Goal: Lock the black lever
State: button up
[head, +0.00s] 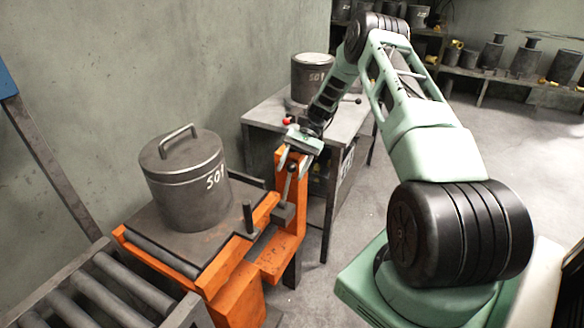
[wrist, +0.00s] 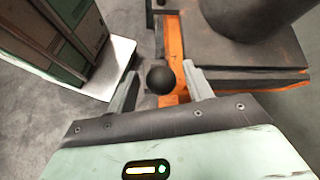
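The black lever shows as a round black ball knob (head: 292,167) on a thin rod, standing by the orange upright beside the orange-framed press table. In the wrist view the knob (wrist: 160,80) lies between my two fingers, with a gap on each side. My gripper (head: 293,164) is open around the knob; it also shows in the wrist view (wrist: 162,74). The rod below the knob is mostly hidden in the wrist view. A grey block (head: 283,213) sits near the lever's base.
A lidded grey cylinder (head: 187,190) stands on the orange-framed table (head: 150,250), with a short dark post (head: 248,216) at its corner. A grey side table (head: 262,116) behind holds another cylinder (head: 312,75) and a red knob (head: 286,121). Rollers (head: 115,290) lie front left.

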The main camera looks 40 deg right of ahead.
jog(key=b+v, duration=0.4)
jog(key=v, duration=1.3)
jog(key=shift+d, duration=0.15)
jog(key=shift+r, duration=0.1)
jog(key=a+r+n+h, duration=0.2)
jog(key=a+n+h, duration=0.35)
jog(key=a, duration=1.35)
jog(key=s+a+n+t+h, duration=0.25)
jog(key=s+a, duration=0.35)
jog(key=s, duration=0.3)
jog(key=s+a+n+t+h, duration=0.25)
jog(key=s+a, duration=0.35)
jog(key=s, duration=0.3)
jog(key=s+a+r+n+g, duration=0.1)
jog(key=s+a+n+g, duration=0.1)
jog(key=s+a+n, duration=0.6)
jog(key=s+a, duration=0.5)
jog(key=a, duration=0.5)
jog(key=shift+r+n+y, duration=0.25)
jog(key=shift+n+y, duration=0.1)
